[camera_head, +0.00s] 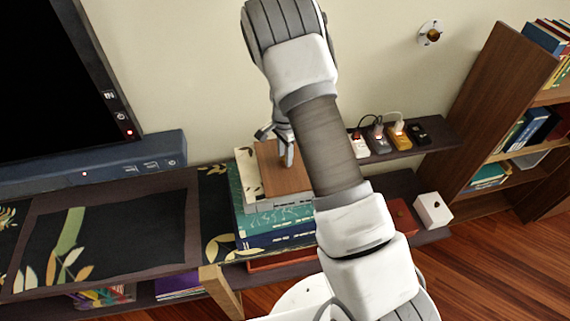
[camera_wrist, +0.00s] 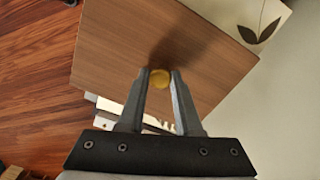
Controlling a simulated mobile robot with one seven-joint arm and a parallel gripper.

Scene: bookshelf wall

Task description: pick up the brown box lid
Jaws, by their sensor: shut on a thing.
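The brown box lid (camera_head: 281,170) is a flat wood-grain panel on top of a stack of books, partly hidden behind my arm in the head view. In the wrist view the lid (camera_wrist: 165,48) fills the middle, with a round gold knob (camera_wrist: 160,78) on it. My gripper (camera_wrist: 160,77) has its two fingertips closed on either side of the knob. In the head view my gripper (camera_head: 287,160) reaches down onto the lid from above. Whether the lid is lifted off what lies under it cannot be told.
Green and blue books (camera_head: 275,222) lie stacked under the lid. A shelf with chargers (camera_head: 378,138) is to the right, and a white box (camera_head: 433,210) is below it. A television (camera_head: 55,75) and a blue soundbar (camera_head: 95,163) stand at the left.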

